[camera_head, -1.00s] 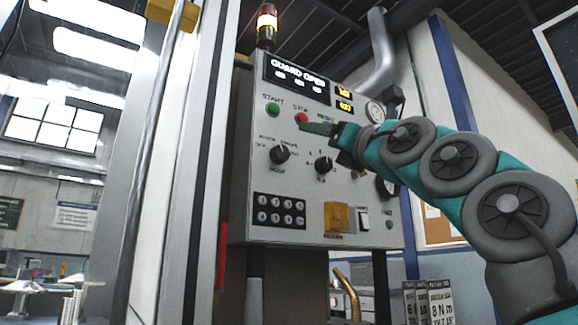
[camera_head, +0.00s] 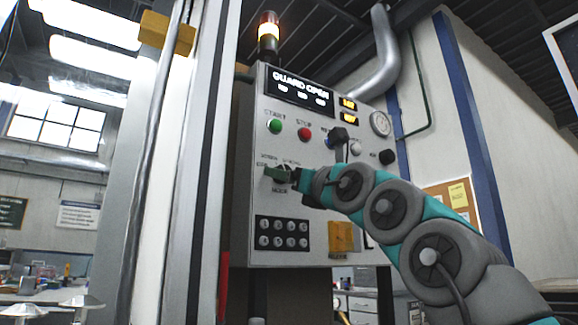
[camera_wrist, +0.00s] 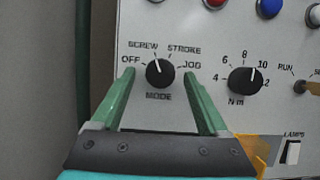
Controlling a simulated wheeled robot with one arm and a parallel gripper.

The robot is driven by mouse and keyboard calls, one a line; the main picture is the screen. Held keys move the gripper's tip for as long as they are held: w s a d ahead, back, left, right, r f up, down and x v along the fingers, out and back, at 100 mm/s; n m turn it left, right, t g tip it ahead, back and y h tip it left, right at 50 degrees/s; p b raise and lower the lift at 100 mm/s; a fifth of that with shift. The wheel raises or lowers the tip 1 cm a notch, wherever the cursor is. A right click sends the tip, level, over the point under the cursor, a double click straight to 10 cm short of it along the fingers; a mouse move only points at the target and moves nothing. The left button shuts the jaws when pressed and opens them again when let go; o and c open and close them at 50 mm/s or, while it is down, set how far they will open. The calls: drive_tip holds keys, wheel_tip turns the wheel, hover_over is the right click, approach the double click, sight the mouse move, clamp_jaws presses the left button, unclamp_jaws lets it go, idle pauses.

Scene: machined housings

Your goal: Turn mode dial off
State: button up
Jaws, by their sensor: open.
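The mode dial (camera_wrist: 160,74) is a round black knob with a white pointer mark on the grey control panel (camera_wrist: 215,45). In the wrist view its mark points nearly straight up, leaning slightly left towards SCREW. OFF is printed to its left, STROKE at upper right and JOG at right. My gripper (camera_wrist: 158,71) is open, with one green finger on each side of the dial. Gaps show between the fingertips and the knob. In the head view my gripper (camera_head: 280,174) is at the MODE position and largely hides the dial.
A black N m dial (camera_wrist: 245,81) sits just right of my right finger. A RUN selector (camera_wrist: 306,88) and a LAMPS switch (camera_wrist: 290,152) are farther right. Green START (camera_head: 275,127) and red STOP (camera_head: 305,134) buttons are above. A yellow release cover (camera_head: 341,237) is lower right.

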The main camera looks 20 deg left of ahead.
drive_tip(key=shift+w+a, duration=0.1)
drive_tip(key=shift+c, duration=0.2)
clamp_jaws()
idle(0.5)
